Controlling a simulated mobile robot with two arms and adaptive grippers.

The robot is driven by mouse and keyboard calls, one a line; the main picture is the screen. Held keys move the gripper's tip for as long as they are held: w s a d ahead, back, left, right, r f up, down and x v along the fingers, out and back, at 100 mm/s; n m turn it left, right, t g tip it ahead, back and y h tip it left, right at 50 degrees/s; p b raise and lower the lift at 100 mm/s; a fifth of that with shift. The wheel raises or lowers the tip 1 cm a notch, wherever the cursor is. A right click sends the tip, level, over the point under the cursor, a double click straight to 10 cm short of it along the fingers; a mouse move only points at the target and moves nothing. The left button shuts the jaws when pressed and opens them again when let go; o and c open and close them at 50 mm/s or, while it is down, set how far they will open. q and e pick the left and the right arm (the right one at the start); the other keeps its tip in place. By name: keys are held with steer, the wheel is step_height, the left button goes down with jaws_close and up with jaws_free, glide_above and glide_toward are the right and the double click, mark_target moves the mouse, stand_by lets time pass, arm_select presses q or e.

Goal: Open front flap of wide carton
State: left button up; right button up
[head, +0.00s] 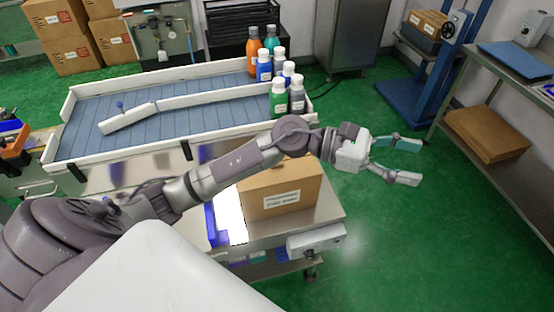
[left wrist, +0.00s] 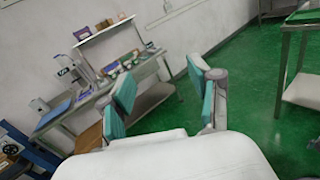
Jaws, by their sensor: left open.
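A brown wide carton (head: 284,188) with a white label stands on a small steel table in the head view. Its top looks closed, and my left arm passes over and hides part of it. My left gripper (head: 408,160) is beyond the carton's right side, in the air over the green floor, open and empty. In the left wrist view the open fingers of my left gripper (left wrist: 164,98) show with nothing between them. The carton is not in the left wrist view. My right gripper is not in view.
A blue conveyor (head: 180,118) with white rails lies behind the carton, with several bottles (head: 278,98) at its right end. A blue-edged white sheet (head: 228,215) is left of the carton. A steel bench (head: 500,85) stands at right. Green floor is free between.

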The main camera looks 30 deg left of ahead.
arm_select(q)
step_height(320, 180, down, 4)
steer(key=a+f+m+g+y, duration=0.1)
steer(key=a+m+g+y, duration=0.2)
steer(key=m+y, duration=0.15)
steer(key=m+g+y, duration=0.2)
steer(key=m+y, duration=0.3)
steer(key=y, duration=0.8)
glide_above(279, 171)
steer(key=a, duration=0.1)
step_height(279, 171, down, 3)
steer(key=f+p, duration=0.1)
steer(key=f, duration=0.3)
steer(key=f+p, duration=0.1)
steer(key=f, duration=0.4)
steer(key=f+p, duration=0.1)
steer(key=f, duration=0.4)
steer(key=shift+w+a, duration=0.1)
steer(key=shift+w, duration=0.25)
steer(key=shift+c, duration=0.3)
jaws_close()
